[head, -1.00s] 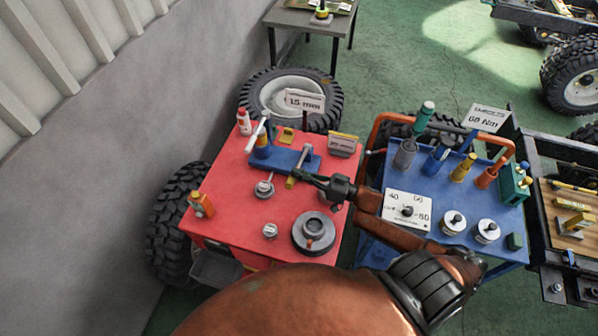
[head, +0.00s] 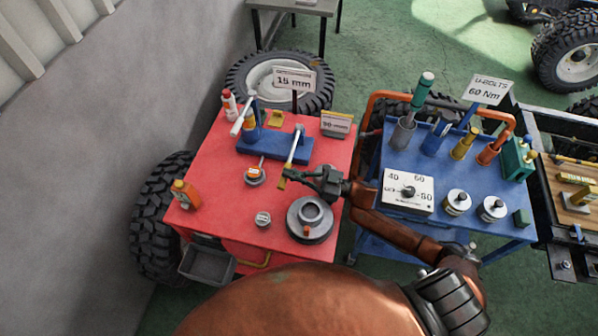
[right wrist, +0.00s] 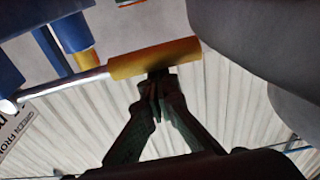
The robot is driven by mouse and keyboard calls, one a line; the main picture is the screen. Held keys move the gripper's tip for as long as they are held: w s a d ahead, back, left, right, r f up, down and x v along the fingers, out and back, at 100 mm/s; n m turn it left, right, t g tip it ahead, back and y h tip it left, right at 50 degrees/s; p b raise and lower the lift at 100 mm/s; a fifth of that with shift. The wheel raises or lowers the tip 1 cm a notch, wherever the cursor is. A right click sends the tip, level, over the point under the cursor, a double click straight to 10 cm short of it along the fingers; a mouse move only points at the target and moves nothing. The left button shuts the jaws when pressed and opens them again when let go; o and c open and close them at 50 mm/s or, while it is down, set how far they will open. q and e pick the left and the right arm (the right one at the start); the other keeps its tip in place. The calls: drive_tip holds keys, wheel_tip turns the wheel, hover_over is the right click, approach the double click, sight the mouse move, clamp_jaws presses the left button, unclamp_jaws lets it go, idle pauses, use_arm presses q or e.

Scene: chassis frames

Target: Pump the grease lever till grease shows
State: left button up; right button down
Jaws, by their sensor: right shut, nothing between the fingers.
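The grease lever (head: 292,152) is a silver rod with a yellow grip, mounted on a blue base (head: 262,147) on the red cart top. My right gripper (head: 287,177) is shut and empty at the lever's yellow end. In the right wrist view its closed fingertips (right wrist: 157,85) are right against or just under the yellow grip (right wrist: 153,58); whether they touch is hard to tell. A round grey fitting (head: 255,177) in front of the base carries a small orange piece; whether it is grease, I cannot tell. My left gripper is not in view.
A grey round container (head: 311,219), a small silver cap (head: 263,219) and an orange bottle (head: 184,194) stand on the red cart. A 15 mm sign (head: 293,79) is behind. The blue cart (head: 411,228) at right holds tools and a dial box (head: 408,191).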

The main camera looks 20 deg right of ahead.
drive_tip(key=r+p, duration=0.2)
drive_tip(key=r, duration=0.1)
drive_tip(key=r+p, duration=0.1)
drive_tip(key=shift+w+a+r+p, duration=0.1)
drive_tip(key=shift+a+r+p, duration=0.05)
drive_tip(key=shift+a+p, duration=0.2)
use_arm(q)
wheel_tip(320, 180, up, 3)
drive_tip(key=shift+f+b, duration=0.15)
drive_tip(key=shift+b, duration=0.4)
use_arm(e)
drive_tip(key=v, duration=1)
